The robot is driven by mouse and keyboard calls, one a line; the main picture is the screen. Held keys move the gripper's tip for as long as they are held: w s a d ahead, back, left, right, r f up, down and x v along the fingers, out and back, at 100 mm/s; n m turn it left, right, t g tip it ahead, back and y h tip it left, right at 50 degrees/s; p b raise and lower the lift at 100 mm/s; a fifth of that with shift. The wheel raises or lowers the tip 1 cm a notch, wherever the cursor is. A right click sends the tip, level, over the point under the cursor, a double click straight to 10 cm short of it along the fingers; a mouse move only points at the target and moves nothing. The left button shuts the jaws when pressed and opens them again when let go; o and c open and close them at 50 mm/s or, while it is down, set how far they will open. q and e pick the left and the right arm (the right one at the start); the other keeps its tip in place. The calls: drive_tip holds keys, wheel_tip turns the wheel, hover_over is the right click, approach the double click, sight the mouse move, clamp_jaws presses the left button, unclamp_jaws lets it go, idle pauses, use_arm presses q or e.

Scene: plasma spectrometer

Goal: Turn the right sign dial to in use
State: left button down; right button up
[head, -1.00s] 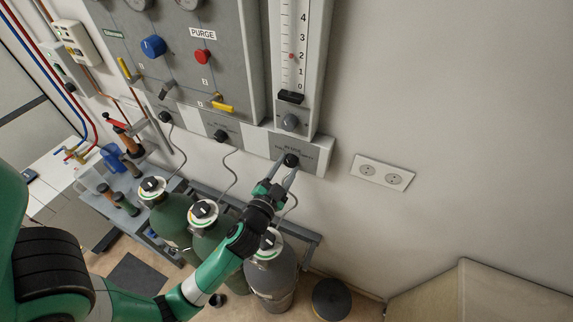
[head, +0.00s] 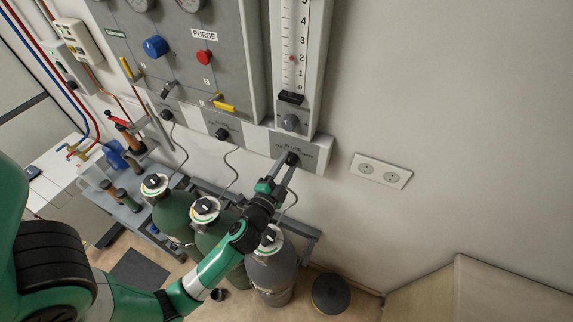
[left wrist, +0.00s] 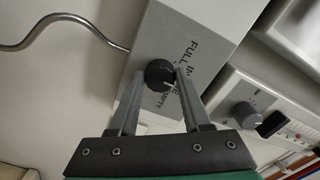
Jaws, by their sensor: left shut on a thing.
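The right sign dial (head: 292,159) is a small black knob on the rightmost grey sign plate (head: 312,150), low on the wall. My left gripper (head: 286,167) reaches up to it and is shut on it. In the left wrist view the black dial (left wrist: 159,74) sits between the two grey fingertips of my left gripper (left wrist: 160,78), one on each side. The plate's print reads FULL and EMPTY, with the middle words partly hidden by the dial and a finger. A small pale mark shows on the dial; its exact setting is hard to tell. My right gripper is not in view.
Two more black dials, the middle (head: 222,134) and left (head: 166,114), sit on neighbouring plates. Gas cylinders (head: 272,272) stand below my forearm. The flow meter (head: 292,60) hangs just above the plate. A wall socket (head: 381,171) is to the right; bare wall lies beyond.

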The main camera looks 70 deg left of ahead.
use_arm(q)
drive_tip(key=shift+c, duration=1.8)
unclamp_jaws()
drive_tip(key=b+v, duration=0.3)
drive_tip(key=v, duration=0.8)
drive_tip(key=shift+s+d, duration=0.2)
drive_tip(key=shift+s, duration=0.05)
